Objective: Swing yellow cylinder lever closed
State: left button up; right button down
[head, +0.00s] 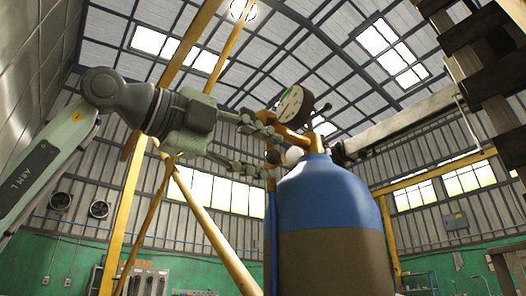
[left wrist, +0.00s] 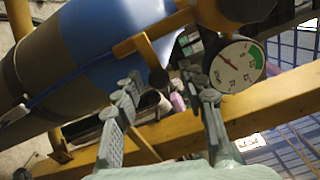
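The cylinder (head: 325,205) stands upright with a blue top and a brown lower body. It also shows at the upper left of the left wrist view (left wrist: 90,45). Yellow lever parts (head: 291,140) sit at its top beside a round dial gauge (head: 291,103). In the left wrist view a yellow bar (left wrist: 150,45) ends in a dark round tip. My left gripper (head: 272,153) is open at the left side of these parts. In the left wrist view its fingers (left wrist: 168,90) are spread on either side of the dark tip; contact cannot be told. My right gripper is not in view.
A pale horizontal boom (head: 405,122) reaches toward the cylinder top from the right. Yellow frame posts (head: 130,215) and a slanted yellow brace (head: 215,235) stand left of the cylinder, below my arm. A dark, ladder-like structure (head: 485,60) fills the upper right.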

pick_arm(q)
jog(key=v, duration=1.2)
dwell(0.6)
